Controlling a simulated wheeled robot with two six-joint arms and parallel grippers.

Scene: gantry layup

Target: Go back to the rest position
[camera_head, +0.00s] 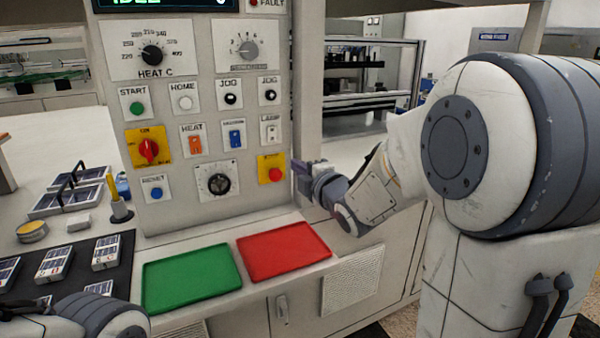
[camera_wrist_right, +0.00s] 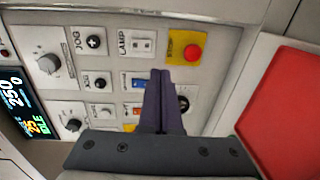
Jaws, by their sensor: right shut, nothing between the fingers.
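My right gripper (camera_head: 299,166) is in front of the right edge of the control panel (camera_head: 215,110), near the red stop button (camera_head: 275,174) on its yellow plate. In the right wrist view its two dark fingers (camera_wrist_right: 162,75) are together with nothing between them. The stop button (camera_wrist_right: 193,53) shows there beyond and to the right of the fingertips, and I see no contact. My left arm (camera_head: 100,318) shows at the bottom left. A dark part at its end (camera_head: 14,311) is cut off by the frame edge, so its jaws cannot be read.
A green tray (camera_head: 190,278) and a red tray (camera_head: 284,251) lie on the ledge below the panel. At the left a dark mat (camera_head: 75,270) holds several small boxes, with a yellow-topped post (camera_head: 118,205) behind it. Panel knobs and switches stick out close to the right gripper.

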